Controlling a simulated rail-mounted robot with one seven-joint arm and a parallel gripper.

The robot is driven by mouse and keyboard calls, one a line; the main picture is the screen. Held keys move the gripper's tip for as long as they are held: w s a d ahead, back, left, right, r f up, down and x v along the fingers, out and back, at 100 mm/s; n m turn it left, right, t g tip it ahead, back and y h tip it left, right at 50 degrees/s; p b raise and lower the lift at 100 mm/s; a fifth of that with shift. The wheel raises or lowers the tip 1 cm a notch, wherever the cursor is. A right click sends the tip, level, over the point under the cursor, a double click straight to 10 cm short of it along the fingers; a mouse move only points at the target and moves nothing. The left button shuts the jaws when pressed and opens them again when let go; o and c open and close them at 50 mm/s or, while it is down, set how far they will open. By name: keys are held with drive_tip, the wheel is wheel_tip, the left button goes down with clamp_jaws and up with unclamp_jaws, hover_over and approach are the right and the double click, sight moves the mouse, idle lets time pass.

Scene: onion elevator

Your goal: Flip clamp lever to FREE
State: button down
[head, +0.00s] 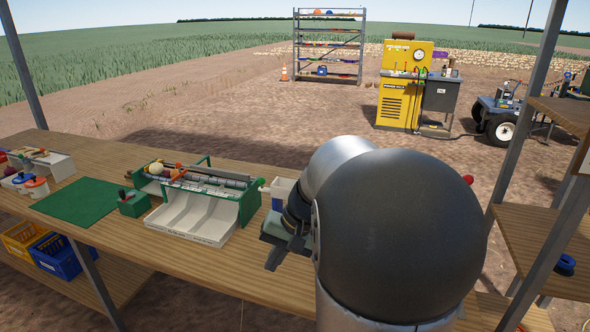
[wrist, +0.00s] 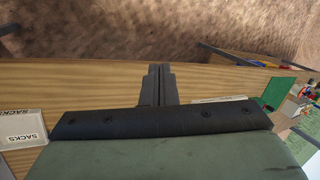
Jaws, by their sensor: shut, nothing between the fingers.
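A small green-framed machine (head: 250,205) with rollers and a white chute tray (head: 190,226) stands on the wooden bench in the head view. I cannot tell which part is the clamp lever, nor read any FREE marking. My gripper (head: 272,265) is just right of the machine, partly hidden by my arm. In the wrist view my gripper's fingers (wrist: 158,68) are shut together and empty, over bare bench. They touch nothing that I can see.
A white bin labelled SACKS (wrist: 22,128) is at the left of the wrist view. In the head view, a green mat (head: 82,202) and small green box (head: 132,203) lie left of the machine. Roof posts flank the bench (head: 170,262), whose front strip is clear.

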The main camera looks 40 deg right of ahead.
drive_tip(key=s+d+m+t+h, duration=0.1)
drive_tip(key=d+m+t, duration=0.5)
drive_tip(key=d, duration=1.5)
drive_tip(key=s+d+m+t+h, duration=0.1)
drive_tip(key=d+m+t, duration=0.5)
drive_tip(key=d, duration=1.6)
drive_tip(key=t+h, duration=0.1)
drive_tip(key=t, duration=0.4)
drive_tip(key=shift+r+t+h, duration=0.25)
drive_tip(key=shift+t+h, duration=0.05)
drive_tip(key=shift+h, duration=0.1)
drive_tip(key=shift+w, duration=0.1)
drive_tip(key=p+x, duration=0.3)
drive_tip(key=x, duration=0.7)
drive_tip(key=shift+a, duration=0.1)
